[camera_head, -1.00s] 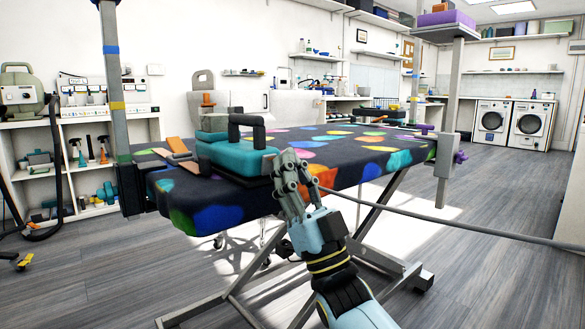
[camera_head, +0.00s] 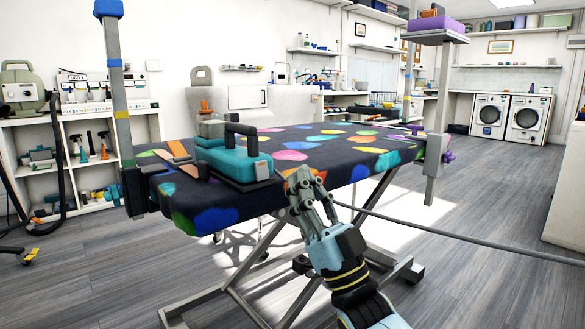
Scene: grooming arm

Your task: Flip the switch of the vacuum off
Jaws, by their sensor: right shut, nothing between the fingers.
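A teal unit (camera_head: 237,166) with a dark arched handle (camera_head: 242,133) and a grey-green part at its back left stands on the grooming table; it looks like the vacuum. I cannot make out its switch. My right gripper (camera_head: 303,181) is shut and empty at the table's front edge, just right of the teal unit and apart from it in the picture. The fingers point up and toward the table, hiding a bit of its edge. My left gripper is out of view.
The grooming table (camera_head: 356,158) has a dark cover with coloured patches and posts at both ends. A grey hose or cable (camera_head: 460,238) runs from behind my gripper to the right. Shelves (camera_head: 80,165) stand left; two washing machines (camera_head: 508,117) stand far right. Floor on the right is open.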

